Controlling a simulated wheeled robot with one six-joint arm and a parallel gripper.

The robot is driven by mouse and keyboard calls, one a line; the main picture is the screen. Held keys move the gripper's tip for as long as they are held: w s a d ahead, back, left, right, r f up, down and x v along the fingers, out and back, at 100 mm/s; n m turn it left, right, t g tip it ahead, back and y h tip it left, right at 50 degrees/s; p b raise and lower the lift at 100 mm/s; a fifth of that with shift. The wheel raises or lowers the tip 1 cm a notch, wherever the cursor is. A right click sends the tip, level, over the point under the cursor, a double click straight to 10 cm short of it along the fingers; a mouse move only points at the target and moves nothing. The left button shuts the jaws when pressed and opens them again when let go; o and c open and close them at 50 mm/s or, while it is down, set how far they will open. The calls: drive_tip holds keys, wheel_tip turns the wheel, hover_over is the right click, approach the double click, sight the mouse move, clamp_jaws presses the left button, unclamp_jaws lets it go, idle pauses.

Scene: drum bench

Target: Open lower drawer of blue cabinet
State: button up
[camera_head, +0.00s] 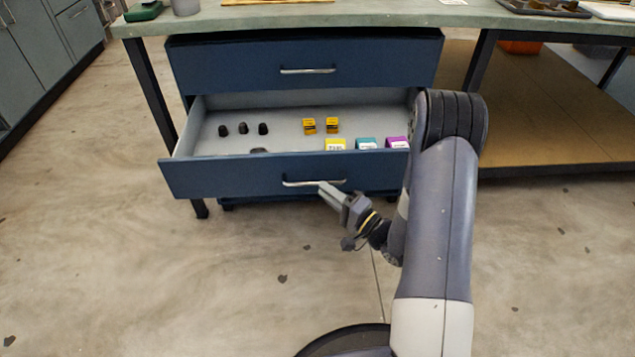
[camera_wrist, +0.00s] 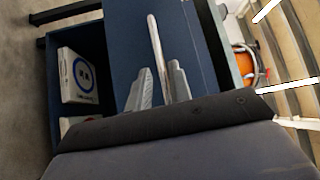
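The blue cabinet (camera_head: 305,63) stands under the bench, with its upper drawer front nearly flush. Its lower drawer (camera_head: 240,177) is pulled well out, showing a light grey inside. A silver bar handle (camera_head: 300,183) crosses the lower drawer's front. My gripper (camera_head: 326,190) is at the right part of this handle. In the wrist view, the handle (camera_wrist: 154,40) runs between the two grey fingers of my gripper (camera_wrist: 160,85), which close on it from both sides. The exact contact is small and hard to see.
The drawer holds several dark knobs (camera_head: 243,128), two orange boxes (camera_head: 309,126), and yellow, teal (camera_head: 366,143) and purple boxes. A bench leg (camera_head: 150,90) stands left. A wooden low shelf (camera_head: 555,120) lies right. The floor in front is clear.

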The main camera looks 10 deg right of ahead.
sight(314, 182)
drive_tip(key=v, duration=0.6)
drive_tip(key=shift+p, duration=0.45)
drive_tip(key=b+x, duration=0.2)
drive_tip(key=x, duration=0.8)
drive_tip(key=shift+w+a+r, duration=0.1)
drive_tip(key=shift+w+a, duration=0.15)
drive_tip(key=shift+w, duration=0.2)
